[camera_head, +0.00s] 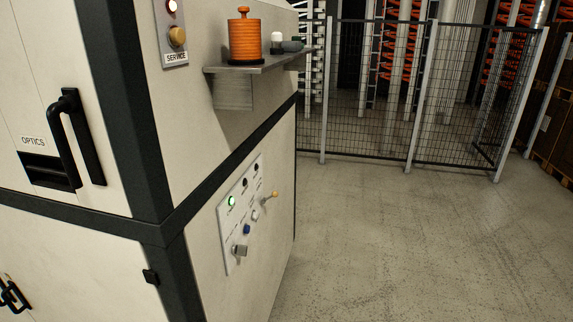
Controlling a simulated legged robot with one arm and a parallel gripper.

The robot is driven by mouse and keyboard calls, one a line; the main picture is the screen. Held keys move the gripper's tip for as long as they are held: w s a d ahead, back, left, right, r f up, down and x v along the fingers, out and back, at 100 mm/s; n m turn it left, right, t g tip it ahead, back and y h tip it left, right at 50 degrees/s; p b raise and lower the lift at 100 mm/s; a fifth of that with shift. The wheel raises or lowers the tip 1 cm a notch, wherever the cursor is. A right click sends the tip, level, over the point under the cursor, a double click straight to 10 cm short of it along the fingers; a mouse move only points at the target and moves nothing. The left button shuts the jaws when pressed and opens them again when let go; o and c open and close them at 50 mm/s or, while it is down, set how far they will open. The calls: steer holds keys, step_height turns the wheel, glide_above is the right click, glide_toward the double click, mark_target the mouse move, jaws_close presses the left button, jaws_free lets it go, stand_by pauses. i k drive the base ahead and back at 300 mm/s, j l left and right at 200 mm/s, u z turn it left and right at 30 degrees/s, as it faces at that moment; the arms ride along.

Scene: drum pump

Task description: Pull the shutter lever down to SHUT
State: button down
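A small white control panel (240,212) is set in the side wall of the cream cabinet. My gripper is not in view, and nothing is seen touching the lever.
The panel also has a lit green lamp (232,201), a blue button (247,229) and a grey knob (239,250). Above, a metal shelf (262,66) juts out, holding an orange ribbed object (245,38). Open floor (400,230) lies right, before a mesh fence (370,90).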

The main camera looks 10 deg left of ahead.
mark_target(275, 195)
steer(key=i, duration=1.35)
